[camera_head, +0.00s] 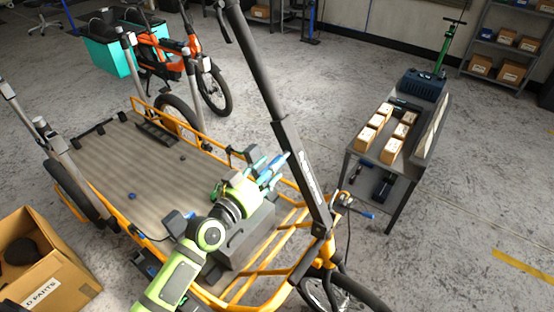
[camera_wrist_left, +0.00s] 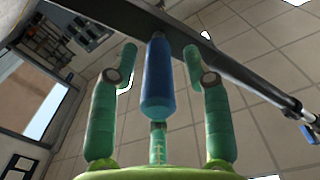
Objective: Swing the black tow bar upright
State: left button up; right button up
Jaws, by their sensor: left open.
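The black tow bar (camera_head: 264,79) rises from the orange cargo bike's front end and leans up to the left in the head view. Its thicker lower part carries white lettering, and its top runs out of frame. My left gripper (camera_head: 274,168) is over the bike's front, just left of the bar's lower part. In the left wrist view the bar (camera_wrist_left: 232,66) crosses behind the fingertips (camera_wrist_left: 160,48). I cannot tell whether they touch it. My right gripper is not in view.
The bike's flat grey deck (camera_head: 160,172) has upright posts along its sides. A cardboard box (camera_head: 62,279) stands at lower left. A grey cart (camera_head: 345,160) with small boxes stands at right. An orange bike (camera_head: 165,48) is behind. Open floor lies between the bike and cart.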

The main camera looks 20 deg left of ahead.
pick_arm(q)
jog(key=x, duration=0.2)
jog(key=shift+w, duration=0.3)
jog(key=shift+w+d+f, duration=0.1)
jog(key=shift+w+d, duration=0.1)
jog(key=shift+w, duration=0.05)
grip_shut()
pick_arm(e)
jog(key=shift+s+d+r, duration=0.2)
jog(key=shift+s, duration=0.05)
pick_arm(q)
jog(key=shift+w, duration=0.1)
